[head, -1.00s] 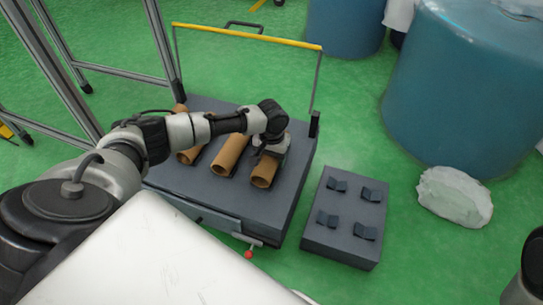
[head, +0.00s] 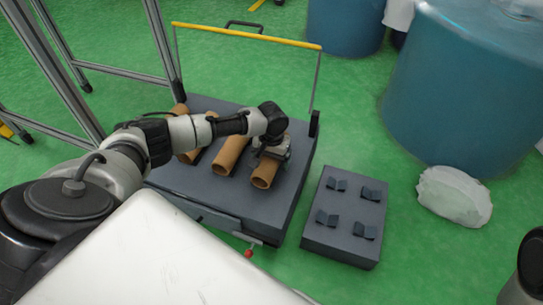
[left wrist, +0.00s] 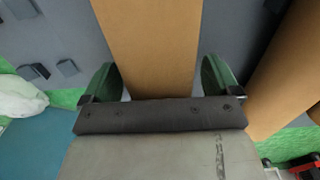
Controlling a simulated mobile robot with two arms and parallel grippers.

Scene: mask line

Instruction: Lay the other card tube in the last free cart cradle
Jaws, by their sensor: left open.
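Several brown card tubes lie side by side on the grey cart (head: 283,205). The rightmost tube (head: 265,173) is under my left gripper (head: 270,156). The middle tube (head: 228,158) lies to its left, and another tube (head: 190,157) is partly covered by my left arm. A further tube end (head: 180,109) shows behind the arm. In the left wrist view my left gripper (left wrist: 161,85) is open, with its green pads either side of a tube (left wrist: 155,45) and visible gaps. A neighbouring tube (left wrist: 285,75) is at right. The cradles under the tubes are hidden.
A low grey stand (head: 343,245) with several empty dark cradles (head: 327,219) is right of the cart. A white bag (head: 453,196) and a large blue drum (head: 460,100) stand further right. The cart's yellow handle (head: 245,35) rises behind. Green floor is clear around the stand.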

